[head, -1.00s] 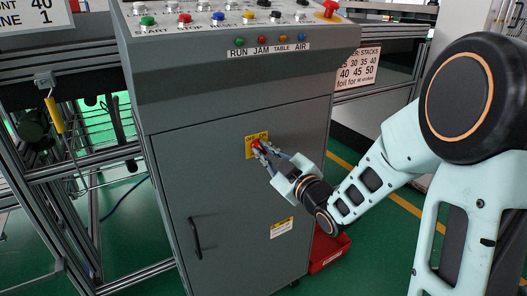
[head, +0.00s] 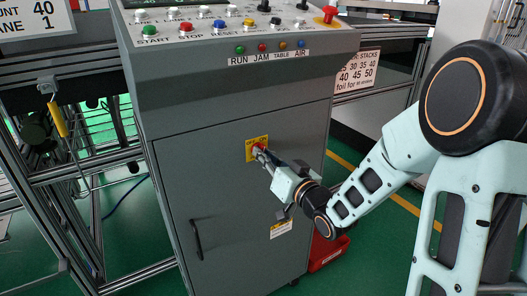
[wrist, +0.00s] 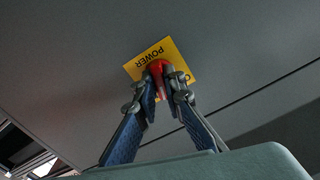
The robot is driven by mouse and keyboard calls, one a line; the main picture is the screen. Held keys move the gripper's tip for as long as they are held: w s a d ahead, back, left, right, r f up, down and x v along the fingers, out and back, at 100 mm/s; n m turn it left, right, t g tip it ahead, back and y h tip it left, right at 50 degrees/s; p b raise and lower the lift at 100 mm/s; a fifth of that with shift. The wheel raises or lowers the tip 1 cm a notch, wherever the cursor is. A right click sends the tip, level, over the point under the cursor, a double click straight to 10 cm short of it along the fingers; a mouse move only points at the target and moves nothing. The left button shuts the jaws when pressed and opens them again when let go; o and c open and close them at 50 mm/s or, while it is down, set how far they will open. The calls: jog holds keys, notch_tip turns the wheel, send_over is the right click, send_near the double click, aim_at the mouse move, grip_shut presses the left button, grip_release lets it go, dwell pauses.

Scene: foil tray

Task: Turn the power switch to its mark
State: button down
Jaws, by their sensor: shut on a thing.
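The power switch is a red knob on a yellow plate (head: 250,150) on the grey cabinet (head: 235,190) front, below the control panel. In the wrist view the red knob (wrist: 157,68) stands out from the yellow plate (wrist: 180,52), which reads "POWER" and appears upside down there. My gripper (head: 259,150) is at the knob, and in the wrist view its fingertips (wrist: 158,85) are shut on the knob from both sides. The fingers cover part of the plate's lettering, so the knob's setting against its mark cannot be read.
The control panel (head: 235,25) with several coloured buttons juts out above the switch. A black door handle (head: 196,238) is at lower left on the cabinet. A red box (head: 328,252) sits on the floor at right.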

jog(key=m+p, duration=0.2)
jog(key=m, duration=0.3)
jog(key=shift+m, duration=0.4)
dwell(0.3)
jog(key=c, duration=2)
grip_release()
jog(key=shift+s, duration=0.1)
jog(key=v, duration=0.7)
jog(key=shift+s+d, duration=0.15)
